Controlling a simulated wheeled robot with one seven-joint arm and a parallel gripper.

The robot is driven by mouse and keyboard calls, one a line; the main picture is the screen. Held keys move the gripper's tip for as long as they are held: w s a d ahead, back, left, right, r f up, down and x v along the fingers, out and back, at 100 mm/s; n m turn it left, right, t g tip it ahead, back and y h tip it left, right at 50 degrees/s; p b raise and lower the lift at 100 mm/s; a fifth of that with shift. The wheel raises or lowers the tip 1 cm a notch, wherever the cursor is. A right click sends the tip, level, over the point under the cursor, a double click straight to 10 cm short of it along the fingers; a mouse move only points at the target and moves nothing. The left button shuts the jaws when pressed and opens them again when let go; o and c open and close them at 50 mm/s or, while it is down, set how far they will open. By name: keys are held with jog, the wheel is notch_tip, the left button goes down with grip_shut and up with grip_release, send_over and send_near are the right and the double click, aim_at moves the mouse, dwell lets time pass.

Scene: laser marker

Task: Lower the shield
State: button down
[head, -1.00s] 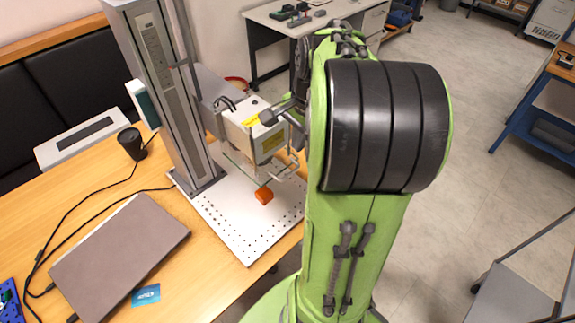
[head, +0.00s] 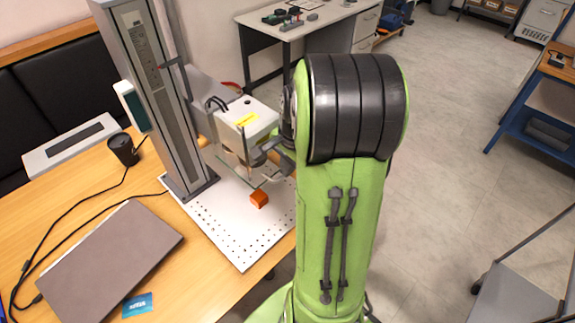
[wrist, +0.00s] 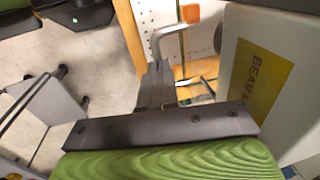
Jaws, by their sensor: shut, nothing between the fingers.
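The laser marker's white head (head: 246,120) hangs from the grey column above a white perforated plate. The shield (head: 229,165), a clear pane with a greenish edge, shows below the head, above the plate. My gripper (head: 262,153) is beside the right side of the head, near the shield, partly hidden by my arm. In the wrist view my gripper (wrist: 156,68) is shut and empty, its tips close to a bent grey handle (wrist: 172,33). I cannot tell whether they touch it. The yellow-labelled head (wrist: 240,75) is right of the fingers.
An orange block (head: 259,199) sits on the perforated plate (head: 240,245). The grey column (head: 165,110) stands left of the head. A closed laptop (head: 110,260), a black cup (head: 123,149) and cables lie on the wooden table.

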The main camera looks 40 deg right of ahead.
notch_tip(320, 180, down, 18)
jog(key=b, duration=1.3)
jog(key=shift+s+a, duration=0.15)
jog(key=shift+s, duration=0.05)
jog(key=shift+f, duration=0.2)
notch_tip(320, 180, up, 14)
jog(key=s+p, duration=0.2)
jog(key=p, duration=0.5)
jog(key=shift+r, duration=0.25)
